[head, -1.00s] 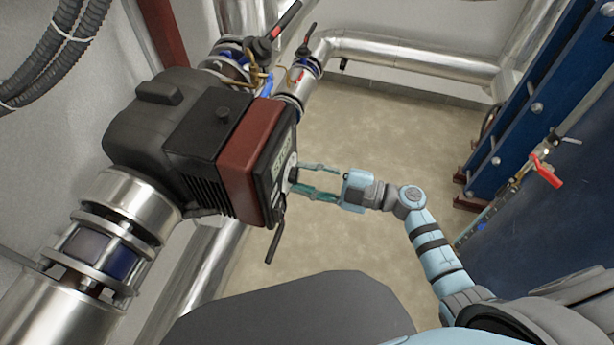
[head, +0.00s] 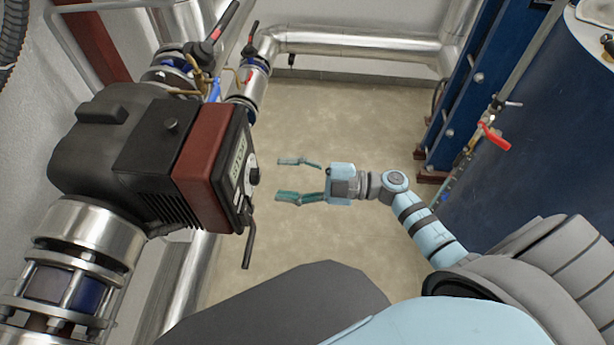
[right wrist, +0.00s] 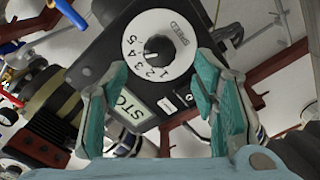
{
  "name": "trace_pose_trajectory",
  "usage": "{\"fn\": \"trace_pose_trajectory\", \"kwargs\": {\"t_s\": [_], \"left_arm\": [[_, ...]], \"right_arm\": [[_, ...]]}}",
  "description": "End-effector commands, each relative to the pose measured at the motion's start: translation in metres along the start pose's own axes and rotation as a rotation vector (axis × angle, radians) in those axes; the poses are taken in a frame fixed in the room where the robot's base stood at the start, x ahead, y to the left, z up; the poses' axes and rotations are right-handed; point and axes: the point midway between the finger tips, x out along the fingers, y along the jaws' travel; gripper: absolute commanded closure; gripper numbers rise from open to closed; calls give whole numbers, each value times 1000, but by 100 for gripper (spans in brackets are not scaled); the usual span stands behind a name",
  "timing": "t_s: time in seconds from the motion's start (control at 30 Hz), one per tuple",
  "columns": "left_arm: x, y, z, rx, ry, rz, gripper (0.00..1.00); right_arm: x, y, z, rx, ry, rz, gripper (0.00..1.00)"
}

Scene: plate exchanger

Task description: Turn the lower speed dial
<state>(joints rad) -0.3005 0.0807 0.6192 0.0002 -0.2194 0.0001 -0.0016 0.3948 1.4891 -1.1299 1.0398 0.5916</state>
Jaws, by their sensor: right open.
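A speed dial, a white disc with a black knob (head: 253,176), sits on the dark front panel of the red and black pump unit (head: 205,155) in the head view. In the right wrist view the speed dial (right wrist: 158,47) faces me, with numbers and the word SPEED around its knob. I cannot tell from these frames whether it is the lower one. My right gripper (head: 280,179) is open and empty, to the right of the dial with a clear gap. Its fingers (right wrist: 160,64) show on both sides below the dial in the right wrist view. My left gripper is out of view.
A black lever (head: 249,243) hangs below the panel, near the lower finger. A STOP label (right wrist: 132,111) is on the panel. The floor between is clear.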

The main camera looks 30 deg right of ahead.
Motion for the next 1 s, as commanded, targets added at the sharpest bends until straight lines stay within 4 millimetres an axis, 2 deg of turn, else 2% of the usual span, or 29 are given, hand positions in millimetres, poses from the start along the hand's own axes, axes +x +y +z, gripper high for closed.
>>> {"fn": "trace_pose_trajectory", "kwargs": {"t_s": [0.1,0.2,0.3,0.87,0.97,1.0], "left_arm": [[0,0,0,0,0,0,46],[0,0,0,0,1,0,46],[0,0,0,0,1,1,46],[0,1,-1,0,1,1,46],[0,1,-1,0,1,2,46],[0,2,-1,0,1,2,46]], "right_arm": [[-34,-1,0,0,-3,-6,46],[-57,-1,0,0,-2,-4,46],[-70,0,0,0,-2,-2,46],[-74,0,0,-9,-2,1,46],[-77,13,19,-40,-85,61,46],[-83,21,37,-35,-157,111,46]]}}
